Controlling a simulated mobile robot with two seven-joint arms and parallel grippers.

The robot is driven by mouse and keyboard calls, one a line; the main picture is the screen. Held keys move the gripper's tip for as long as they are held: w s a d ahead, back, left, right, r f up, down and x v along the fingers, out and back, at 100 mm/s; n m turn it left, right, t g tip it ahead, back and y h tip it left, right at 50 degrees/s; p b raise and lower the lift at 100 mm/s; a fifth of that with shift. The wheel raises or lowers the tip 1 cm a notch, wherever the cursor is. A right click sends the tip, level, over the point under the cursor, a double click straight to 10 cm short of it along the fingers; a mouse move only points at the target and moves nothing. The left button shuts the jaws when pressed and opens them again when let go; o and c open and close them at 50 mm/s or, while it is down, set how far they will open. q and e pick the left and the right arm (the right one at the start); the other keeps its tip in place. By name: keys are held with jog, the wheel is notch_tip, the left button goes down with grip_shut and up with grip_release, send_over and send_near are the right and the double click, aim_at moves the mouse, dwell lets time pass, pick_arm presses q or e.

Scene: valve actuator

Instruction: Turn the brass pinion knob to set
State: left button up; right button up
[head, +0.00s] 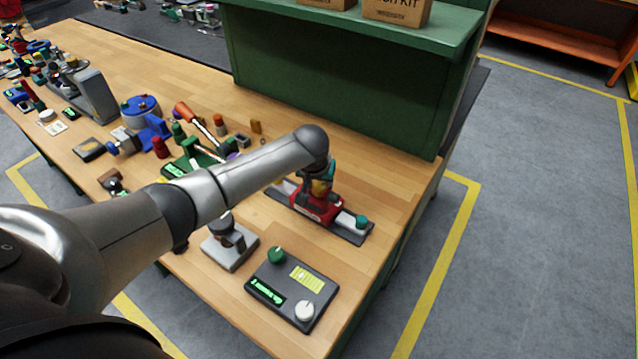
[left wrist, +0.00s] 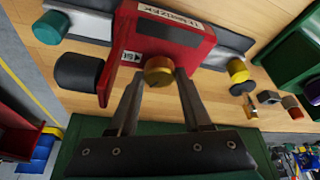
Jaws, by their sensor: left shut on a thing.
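The red valve actuator block (head: 318,208) sits on a grey rail (head: 352,236) near the right end of the wooden bench. In the left wrist view, the red block (left wrist: 172,35) carries a brass pinion knob (left wrist: 158,70) and a small white label (left wrist: 131,56) beside it that seems to read SET. My left gripper (left wrist: 160,74) has its two fingers on either side of the brass knob and is shut on it. In the head view my left arm hides part of the block and most of the gripper. My right gripper is not in view.
A teal end knob (head: 361,221) stands on the rail. A control box (head: 292,291) with dials is at the front, beside a grey block fixture (head: 229,245). Several tools crowd the bench to the left. A green shelf unit (head: 340,90) rises behind.

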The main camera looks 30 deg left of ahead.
pick_arm(q)
grip_shut()
jog(key=m+h+p, duration=0.1)
jog(key=m, duration=0.1)
jog(key=shift+a+m, duration=0.1)
jog(key=shift+m, duration=0.3)
jog(key=m+h, duration=0.1)
jog(key=m, duration=0.1)
jog(key=shift+a+m+p, duration=0.1)
jog(key=shift+m+p, duration=0.2)
jog(key=m+h+b, duration=0.1)
jog(key=m, duration=0.2)
jog(key=shift+w+f+b, duration=0.1)
jog(key=shift+b, duration=0.3)
jog(key=shift+a+m+g+h+b, duration=0.1)
jog(key=shift+m+g+h+b, duration=0.6)
jog(key=shift+m+b, duration=0.9)
jog(key=shift+m+p, duration=0.3)
jog(key=shift+m, duration=0.1)
